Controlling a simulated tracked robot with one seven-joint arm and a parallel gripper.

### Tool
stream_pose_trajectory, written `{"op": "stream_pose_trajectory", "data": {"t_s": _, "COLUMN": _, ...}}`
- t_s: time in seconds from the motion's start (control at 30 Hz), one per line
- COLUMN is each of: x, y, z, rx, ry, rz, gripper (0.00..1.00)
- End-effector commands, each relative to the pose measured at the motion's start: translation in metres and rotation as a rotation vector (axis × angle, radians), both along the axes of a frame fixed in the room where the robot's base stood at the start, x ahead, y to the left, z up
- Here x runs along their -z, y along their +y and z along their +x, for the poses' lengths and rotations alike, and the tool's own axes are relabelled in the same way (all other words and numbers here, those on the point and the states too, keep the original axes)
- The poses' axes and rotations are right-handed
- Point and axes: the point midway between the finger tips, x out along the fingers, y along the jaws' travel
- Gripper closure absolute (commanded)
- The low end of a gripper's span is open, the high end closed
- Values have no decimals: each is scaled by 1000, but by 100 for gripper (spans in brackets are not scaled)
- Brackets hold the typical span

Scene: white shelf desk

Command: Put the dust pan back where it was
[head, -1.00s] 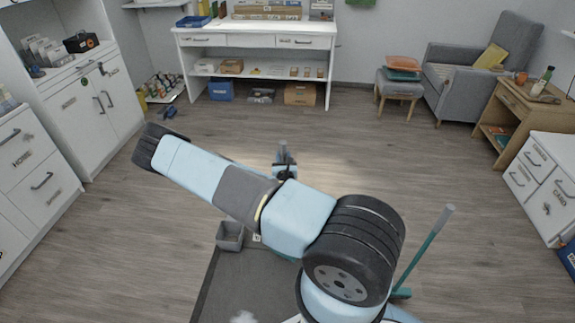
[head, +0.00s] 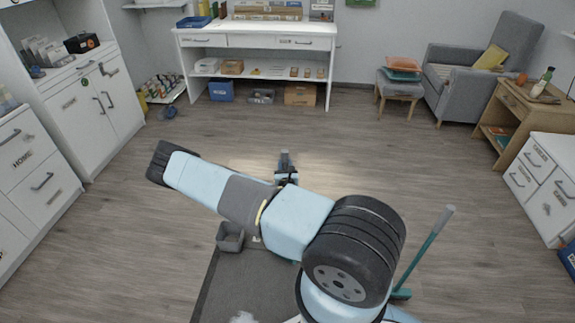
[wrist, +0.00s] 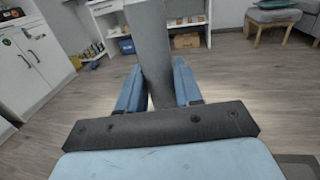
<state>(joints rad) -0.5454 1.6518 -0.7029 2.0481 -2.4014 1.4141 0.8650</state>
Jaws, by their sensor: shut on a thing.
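My gripper (head: 287,176) is shut on an upright grey handle, which I take to be the dust pan's handle (head: 285,158). Its grey top stands above the jaws in the head view. In the wrist view the handle (wrist: 151,45) passes between the two blue fingers. My arm hides the lower part in the head view, so I cannot see the pan clearly or tell whether it touches the floor. A small open grey box-like thing (head: 230,236) shows left of my arm; I cannot tell whether it belongs to the handle.
A teal pole with a grey grip (head: 432,239) stands right of my arm. A dark mat (head: 215,285) with a white clump (head: 243,317) lies in front. A white shelf desk (head: 255,60), cabinets and an armchair (head: 470,75) line the walls. The middle floor is clear.

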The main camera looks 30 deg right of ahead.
Motion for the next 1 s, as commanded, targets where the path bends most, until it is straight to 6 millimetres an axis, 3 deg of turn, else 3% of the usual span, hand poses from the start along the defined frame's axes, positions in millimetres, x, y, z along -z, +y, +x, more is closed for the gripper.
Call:
{"op": "stream_pose_trajectory", "data": {"t_s": 0.3, "x": 0, "y": 0, "z": 0, "rx": 0, "ry": 0, "rz": 0, "gripper": 39}}
{"op": "stream_pose_trajectory", "data": {"t_s": 0.63, "x": 0, "y": 2, "z": -4, "rx": 0, "ry": 1, "rz": -1, "gripper": 39}}
{"op": "stream_pose_trajectory", "data": {"t_s": 0.77, "x": 0, "y": 8, "z": -18, "rx": 0, "ry": 2, "rz": 0, "gripper": 39}}
{"op": "stream_pose_trajectory", "data": {"t_s": 1.0, "x": 1, "y": 26, "z": -61, "rx": -1, "ry": 3, "rz": -1, "gripper": 39}}
